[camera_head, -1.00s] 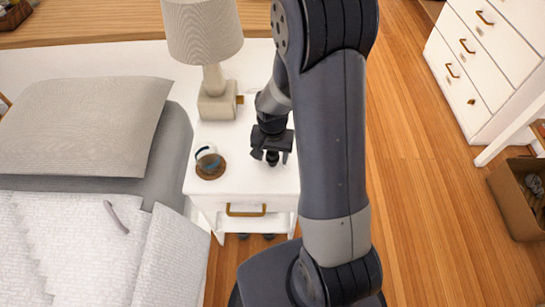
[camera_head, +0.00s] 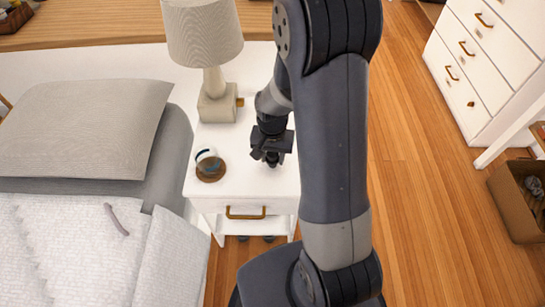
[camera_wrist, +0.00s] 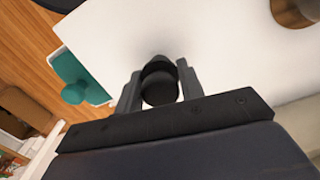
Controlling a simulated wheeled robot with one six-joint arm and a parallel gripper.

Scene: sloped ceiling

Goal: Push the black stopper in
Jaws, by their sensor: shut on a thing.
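The black stopper (camera_wrist: 160,88) shows in the wrist view as a dark rounded piece between my two fingers. My gripper (camera_wrist: 159,84) is shut on it, with one finger on each side. In the head view my gripper (camera_head: 272,160) points down over the right part of the white nightstand (camera_head: 235,190). The stopper is mostly hidden by the fingers there. I cannot tell what lies under the stopper or how deep it sits.
A cup (camera_head: 207,158) on a round brown coaster (camera_head: 211,174) stands left of my gripper. A lamp (camera_head: 212,85) stands behind on the nightstand. The bed (camera_head: 85,250) is at the left; wooden floor (camera_head: 430,220) is open at the right.

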